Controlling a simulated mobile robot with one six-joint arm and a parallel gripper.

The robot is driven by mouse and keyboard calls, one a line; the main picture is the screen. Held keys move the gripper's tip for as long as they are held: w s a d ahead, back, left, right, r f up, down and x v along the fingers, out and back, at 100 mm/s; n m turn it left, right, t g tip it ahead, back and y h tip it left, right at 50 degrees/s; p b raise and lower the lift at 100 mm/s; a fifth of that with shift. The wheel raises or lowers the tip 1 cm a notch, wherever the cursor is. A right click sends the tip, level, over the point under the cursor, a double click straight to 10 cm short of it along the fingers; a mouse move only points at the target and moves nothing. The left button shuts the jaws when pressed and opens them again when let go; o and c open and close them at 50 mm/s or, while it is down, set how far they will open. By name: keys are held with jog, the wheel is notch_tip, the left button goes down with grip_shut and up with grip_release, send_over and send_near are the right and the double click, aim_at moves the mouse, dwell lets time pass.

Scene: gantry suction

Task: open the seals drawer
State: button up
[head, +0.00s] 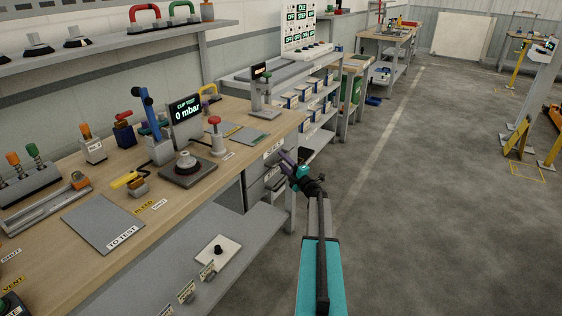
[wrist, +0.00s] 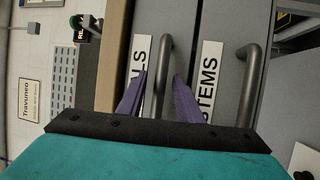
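The seals drawer (wrist: 151,20) shows in the wrist view as a grey front with a white label, of which only "LS" reads past my finger. Its bar handle (wrist: 165,58) runs between the two purple fingers of my gripper (wrist: 161,75). The fingers are apart, one on each side of the handle, and I see no clear contact. In the head view my gripper (head: 294,157) is at the drawer unit (head: 256,188) under the bench's end. The drawer front looks closed, though my gripper and arm partly hide the unit.
The wooden bench top (head: 226,110) stands above the drawers, and a lower grey shelf (head: 190,240) juts out at left.

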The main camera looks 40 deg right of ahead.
jog(key=shift+w, duration=0.25)
grip_shut()
jog(key=shift+a, duration=0.25)
